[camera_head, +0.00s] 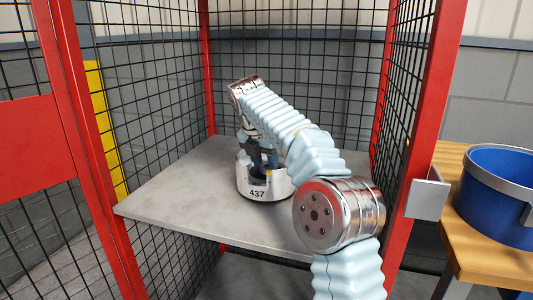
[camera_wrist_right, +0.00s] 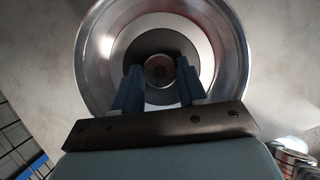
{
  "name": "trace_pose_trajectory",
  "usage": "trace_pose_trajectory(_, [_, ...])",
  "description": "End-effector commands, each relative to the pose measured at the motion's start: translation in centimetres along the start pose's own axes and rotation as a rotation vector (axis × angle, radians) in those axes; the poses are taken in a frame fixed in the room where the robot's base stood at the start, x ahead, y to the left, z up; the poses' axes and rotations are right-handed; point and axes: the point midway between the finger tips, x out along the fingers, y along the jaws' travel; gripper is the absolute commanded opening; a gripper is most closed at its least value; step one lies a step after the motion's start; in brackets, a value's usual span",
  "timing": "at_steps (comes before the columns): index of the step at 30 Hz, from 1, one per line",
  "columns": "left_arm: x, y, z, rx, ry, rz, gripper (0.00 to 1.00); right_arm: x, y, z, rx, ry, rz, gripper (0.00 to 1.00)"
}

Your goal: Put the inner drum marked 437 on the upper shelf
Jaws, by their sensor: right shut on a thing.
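The inner drum marked 437 (camera_head: 258,193) is a silver, round, open-topped part. It stands upright on the grey upper shelf (camera_head: 180,200), near the middle of the shelf. My right gripper (camera_head: 264,168) reaches down into the drum from above. In the right wrist view the drum's shiny rim (camera_wrist_right: 90,60) surrounds the fingers, and the right gripper (camera_wrist_right: 160,80) is shut on the round central knob (camera_wrist_right: 158,70). The drum appears to touch the shelf, with no clear gap visible. My left gripper is not in view.
Red posts (camera_head: 420,130) and black wire mesh (camera_head: 140,90) enclose the shelf at the sides and back. A blue round container (camera_head: 495,205) stands on a wooden table (camera_head: 480,262) at the right. The shelf's left part is free.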

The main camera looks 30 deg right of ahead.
Motion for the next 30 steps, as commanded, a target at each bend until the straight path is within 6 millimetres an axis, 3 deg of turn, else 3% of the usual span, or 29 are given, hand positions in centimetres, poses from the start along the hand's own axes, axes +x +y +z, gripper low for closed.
trace_pose_trajectory(15, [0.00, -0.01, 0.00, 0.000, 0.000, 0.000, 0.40, 0.61, 0.00, -0.25, 0.002, -0.005, 0.007, 0.00])
trace_pose_trajectory(16, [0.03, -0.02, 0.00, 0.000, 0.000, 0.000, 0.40, 0.90, 0.04, -0.41, -0.001, 0.000, 0.001, 0.46])
trace_pose_trajectory(20, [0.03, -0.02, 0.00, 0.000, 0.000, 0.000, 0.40, 0.89, 0.04, -0.41, -0.001, 0.000, 0.001, 0.66])
trace_pose_trajectory(30, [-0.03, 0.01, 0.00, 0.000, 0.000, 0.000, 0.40, 0.49, -0.02, -0.37, 0.000, 0.000, 0.002, 0.67])
